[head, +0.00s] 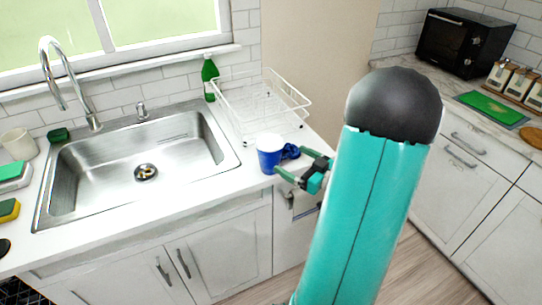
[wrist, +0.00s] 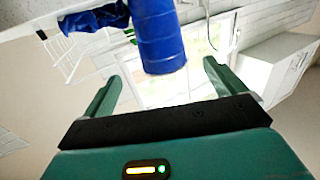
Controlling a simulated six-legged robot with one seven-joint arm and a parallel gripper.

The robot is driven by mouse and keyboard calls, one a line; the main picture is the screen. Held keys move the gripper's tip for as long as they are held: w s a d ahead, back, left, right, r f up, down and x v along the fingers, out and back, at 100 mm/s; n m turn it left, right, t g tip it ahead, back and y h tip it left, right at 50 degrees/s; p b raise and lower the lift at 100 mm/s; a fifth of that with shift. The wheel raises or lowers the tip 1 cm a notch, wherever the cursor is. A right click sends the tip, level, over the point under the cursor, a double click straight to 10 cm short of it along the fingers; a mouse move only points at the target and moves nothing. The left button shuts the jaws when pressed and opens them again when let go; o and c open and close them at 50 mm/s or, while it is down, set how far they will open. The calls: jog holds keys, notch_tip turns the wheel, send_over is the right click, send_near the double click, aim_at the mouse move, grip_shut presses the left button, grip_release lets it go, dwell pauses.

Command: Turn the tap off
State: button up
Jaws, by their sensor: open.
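The tap (head: 66,82) is a tall chrome gooseneck on the back rim of the steel sink (head: 215,135), its spout over the basin. A short chrome fitting (head: 141,112) stands to its right; I cannot tell whether it is the tap's handle. No water stream can be made out. My gripper (head: 291,160) has green fingers and is at the counter's front right, well away from the tap. In the wrist view my gripper (wrist: 158,85) is open and empty. A blue cup (head: 269,160) is just beyond its fingers, and also shows in the wrist view (wrist: 160,35).
A white dish rack (head: 262,100) and a green bottle (head: 210,78) stand right of the sink. A dark blue cloth-like item (head: 290,151) lies by the cup. A pale cup (head: 19,144) and sponges (head: 9,210) are at left. Counter in front of the sink is clear.

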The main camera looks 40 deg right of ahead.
aim_at(280, 153)
jog(key=w, duration=0.3)
jog(key=shift+w+a+f, duration=0.1)
jog(key=shift+w+a, duration=0.05)
jog(key=shift+w, duration=0.15)
jog(key=shift+w+a, duration=0.1)
jog(key=shift+w, duration=0.25)
jog(key=w, duration=0.3)
jog(key=w+a, duration=0.1)
jog(key=w, duration=0.1)
jog(key=shift+w, duration=0.1)
jog(key=c, duration=1.1)
jog(key=shift+c, duration=0.2)
